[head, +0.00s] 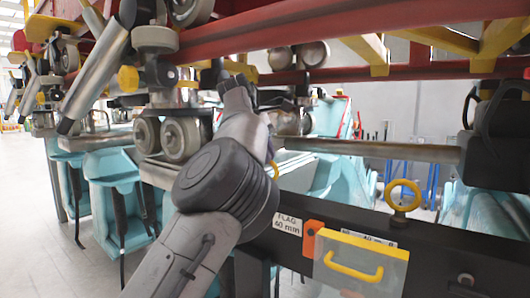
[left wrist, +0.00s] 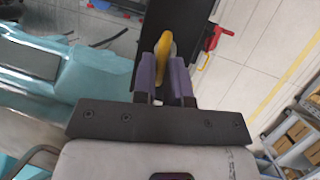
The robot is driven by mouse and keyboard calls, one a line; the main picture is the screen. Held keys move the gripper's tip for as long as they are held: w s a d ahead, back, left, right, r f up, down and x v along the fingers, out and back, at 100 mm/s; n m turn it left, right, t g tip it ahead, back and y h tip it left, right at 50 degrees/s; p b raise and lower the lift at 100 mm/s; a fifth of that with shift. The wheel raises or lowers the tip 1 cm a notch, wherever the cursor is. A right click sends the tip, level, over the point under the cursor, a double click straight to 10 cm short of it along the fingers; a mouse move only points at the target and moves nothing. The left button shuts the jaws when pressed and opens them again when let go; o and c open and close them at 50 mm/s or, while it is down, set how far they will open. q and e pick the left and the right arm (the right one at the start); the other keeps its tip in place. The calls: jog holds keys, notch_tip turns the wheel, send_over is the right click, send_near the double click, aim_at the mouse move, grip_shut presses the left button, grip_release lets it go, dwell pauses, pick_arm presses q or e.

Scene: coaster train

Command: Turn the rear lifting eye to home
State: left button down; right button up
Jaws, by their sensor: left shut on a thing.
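In the left wrist view, a yellow lifting eye (left wrist: 165,48) stands on a dark beam (left wrist: 179,15). My left gripper (left wrist: 165,75) has its two purple fingers on either side of the eye and is shut on it. In the head view, my left arm reaches up from the bottom and hides the fingers; a small piece of a yellow ring (head: 274,170) shows just right of the arm. A second yellow lifting eye (head: 403,195) stands upright and free on the dark beam (head: 440,250) further right. My right gripper is not in view.
A clear panel with a yellow handle (head: 352,270) and an orange block (head: 312,238) are on the beam's front. A steel rod (head: 370,150) runs above the beam. Red rails with wheels (head: 184,138) hang overhead. Pale blue parts (head: 112,195) stand at the left.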

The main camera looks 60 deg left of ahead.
pick_arm(q)
jog(key=shift+r+m+h+p, duration=0.1)
jog(key=shift+m+h+p, duration=0.25)
jog(key=shift+m, duration=0.55)
jog(key=c, duration=1.1)
grip_release()
jog(key=shift+c, duration=0.2)
jog(key=p+v, duration=0.9)
jog(key=v, duration=0.4)
jog(key=shift+w+a+r, duration=0.2)
jog(key=shift+r, duration=0.15)
